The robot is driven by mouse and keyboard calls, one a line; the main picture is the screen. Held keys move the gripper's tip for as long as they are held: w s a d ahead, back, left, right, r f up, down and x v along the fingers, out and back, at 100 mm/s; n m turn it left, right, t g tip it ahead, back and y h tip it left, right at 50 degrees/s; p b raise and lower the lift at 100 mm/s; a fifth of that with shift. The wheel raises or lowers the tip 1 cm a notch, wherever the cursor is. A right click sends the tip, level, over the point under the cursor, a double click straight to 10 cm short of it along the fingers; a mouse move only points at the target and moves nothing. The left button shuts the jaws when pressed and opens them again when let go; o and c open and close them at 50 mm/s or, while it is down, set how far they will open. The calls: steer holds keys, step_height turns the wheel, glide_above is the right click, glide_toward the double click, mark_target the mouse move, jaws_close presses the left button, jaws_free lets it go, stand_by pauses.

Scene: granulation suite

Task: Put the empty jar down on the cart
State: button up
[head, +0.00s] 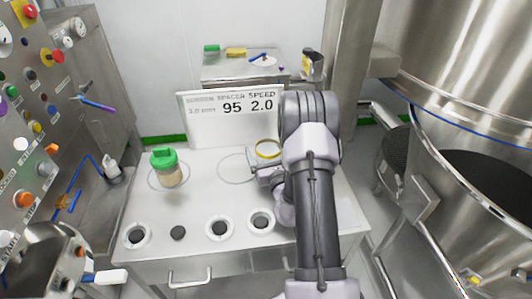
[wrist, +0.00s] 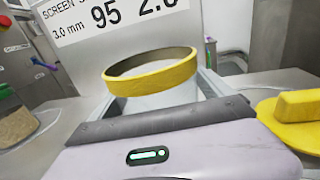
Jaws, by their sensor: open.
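The empty jar (wrist: 150,97) has a yellow rim, an open top and a pale body. It appears upright at the cart top, with its base hidden behind my gripper. In the head view, its yellow rim (head: 268,149) shows just beyond my gripper (head: 264,172). My gripper is open, with the jar between its fingers; whether they touch it I cannot tell. The cart (head: 205,195) has a pale flat top. A ring outline (head: 233,168) is marked on it, just left of my gripper.
A green-lidded jar (head: 166,168) with beige contents stands on the cart's left. A yellow lid (wrist: 292,118) lies right of my gripper. A sign (head: 232,117) reading 95 and 2.0 stands behind. Several round holders (head: 219,229) line the front edge. Steel vessels (head: 470,140) stand right.

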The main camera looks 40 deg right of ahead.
mark_target(268, 159)
steer(key=shift+s+a+r, duration=0.1)
steer(key=shift+s+r, duration=0.1)
steer(key=v, duration=1.1)
steer(key=shift+s+a, duration=0.15)
steer(key=shift+s, duration=0.1)
steer(key=shift+f, duration=0.1)
